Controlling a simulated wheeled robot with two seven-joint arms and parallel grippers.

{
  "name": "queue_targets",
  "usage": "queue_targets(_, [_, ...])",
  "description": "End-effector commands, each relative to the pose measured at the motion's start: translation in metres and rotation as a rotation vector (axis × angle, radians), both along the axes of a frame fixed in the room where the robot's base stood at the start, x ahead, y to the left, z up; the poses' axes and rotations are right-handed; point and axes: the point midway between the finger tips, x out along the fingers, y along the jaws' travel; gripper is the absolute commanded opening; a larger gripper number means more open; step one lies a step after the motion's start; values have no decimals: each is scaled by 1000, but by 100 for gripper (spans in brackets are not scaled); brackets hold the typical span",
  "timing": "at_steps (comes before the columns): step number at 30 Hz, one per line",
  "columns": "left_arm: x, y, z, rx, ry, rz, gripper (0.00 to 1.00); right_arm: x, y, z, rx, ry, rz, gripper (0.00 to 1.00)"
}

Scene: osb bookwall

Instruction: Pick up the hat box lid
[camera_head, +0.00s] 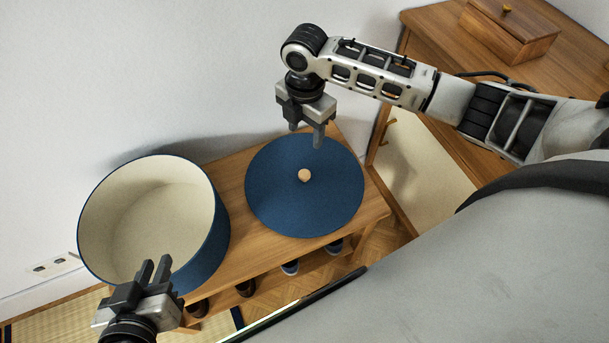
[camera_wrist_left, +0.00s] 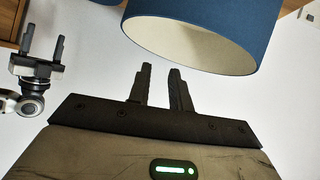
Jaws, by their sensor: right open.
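The hat box lid (camera_head: 275,205) is a flat blue disc with a small round wooden knob (camera_head: 304,175) at its centre. It lies on the right part of the wooden bench. My right gripper (camera_head: 305,136) is open and empty, above the lid's far edge and pointing down; it also shows in the left wrist view (camera_wrist_left: 42,50). The open hat box (camera_head: 217,235), blue outside and cream inside, stands left of the lid. My left gripper (camera_head: 156,262) is in front of the box's near rim, its fingers apart and empty; the box also shows in the left wrist view (camera_wrist_left: 215,20).
The wooden bench (camera_head: 235,265) has several shoes on a lower shelf (camera_head: 315,262). A wooden cabinet (camera_head: 430,40) with a small wooden box (camera_head: 510,30) on top stands at right. A white wall is behind, with a socket (camera_head: 52,265) at left.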

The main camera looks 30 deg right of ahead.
Motion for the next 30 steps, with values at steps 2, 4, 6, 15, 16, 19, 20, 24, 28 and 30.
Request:
queue_targets(2, [1, 0, -1, -1, -6, 1, 21, -1, 0, -16, -1, 6, 1, 53])
queue_targets(4, [1, 0, -3, -1, -9, 0, 21, -2, 1, -32, 0, 6, 0, 53])
queue_targets(6, [2, 0, -6, 2, -12, 0, 21, -2, 1, -48, 1, 4, 0, 53])
queue_targets(15, [3, 0, -7, 3, -30, -1, 21, -1, 1, -96, 2, 1, -1, 53])
queue_targets(16, [3, 0, -6, 2, -32, -1, 21, -1, 1, -98, 2, 1, -1, 53])
queue_targets(19, [3, -1, -6, 2, -34, -2, 21, -1, 2, -103, 2, 0, -1, 53])
queue_targets(20, [3, -1, -7, 2, -33, -2, 21, -2, 2, -105, 2, 0, -1, 53])
queue_targets(24, [2, -1, -12, 4, -31, -5, 21, -5, 4, -125, 2, 2, -1, 53])
queue_targets(28, [1, -1, -16, 6, -33, -6, 21, -7, 5, -144, 2, 1, -1, 53])
queue_targets(30, [1, -1, -17, 7, -34, -8, 21, -7, 5, -150, 2, 1, 0, 53])
